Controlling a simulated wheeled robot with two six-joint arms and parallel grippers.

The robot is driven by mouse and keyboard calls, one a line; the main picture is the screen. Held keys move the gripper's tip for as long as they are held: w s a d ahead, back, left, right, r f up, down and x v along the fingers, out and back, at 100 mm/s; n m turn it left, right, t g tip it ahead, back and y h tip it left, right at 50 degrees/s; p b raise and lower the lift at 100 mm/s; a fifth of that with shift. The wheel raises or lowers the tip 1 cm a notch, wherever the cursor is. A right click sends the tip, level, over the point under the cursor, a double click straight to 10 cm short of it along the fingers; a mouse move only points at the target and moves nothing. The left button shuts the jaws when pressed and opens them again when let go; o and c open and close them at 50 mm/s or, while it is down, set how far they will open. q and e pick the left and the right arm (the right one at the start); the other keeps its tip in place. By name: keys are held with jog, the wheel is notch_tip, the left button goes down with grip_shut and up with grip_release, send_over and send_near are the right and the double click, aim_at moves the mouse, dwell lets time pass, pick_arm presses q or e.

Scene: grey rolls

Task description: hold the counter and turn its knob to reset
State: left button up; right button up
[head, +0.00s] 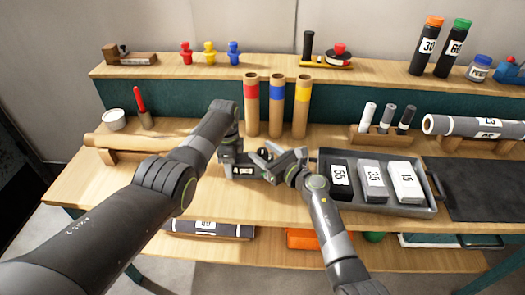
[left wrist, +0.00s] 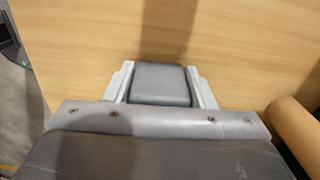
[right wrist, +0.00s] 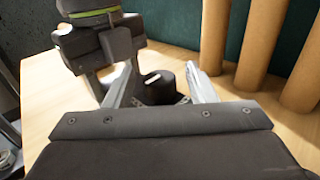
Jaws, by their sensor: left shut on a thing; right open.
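The counter (head: 243,171) is a small dark grey box with a pale number window, low over the wooden bench. My left gripper (head: 238,162) is shut on it; in the left wrist view the counter's grey body (left wrist: 162,85) fills the space between the fingers. My right gripper (head: 277,163) is open beside the counter's right side. In the right wrist view a dark round knob (right wrist: 160,90) with a white mark lies between the parted fingers. Whether a finger touches it cannot be told. The counter's digits are too small to read.
Three cardboard tubes (head: 277,107) with coloured bands stand just behind the grippers. A dark tray (head: 385,207) with labelled blocks lies to the right. A long brown roll (head: 120,140) lies to the left. The bench in front is clear.

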jog(key=shift+w+a, duration=0.3)
jog(key=c, duration=0.9)
jog(key=shift+c, duration=0.2)
jog(key=shift+y, duration=0.3)
jog(key=shift+w+n+g+y, duration=0.1)
jog(key=shift+n+g+y, duration=1.1)
jog(key=shift+g, duration=0.4)
jog(key=shift+f+n+g+y, duration=0.1)
jog(key=shift+n+g+y, duration=0.7)
jog(key=shift+n+g, duration=0.95)
jog(key=shift+g+y, duration=0.3)
jog(key=shift+g, duration=0.65)
jog(key=o, duration=0.9)
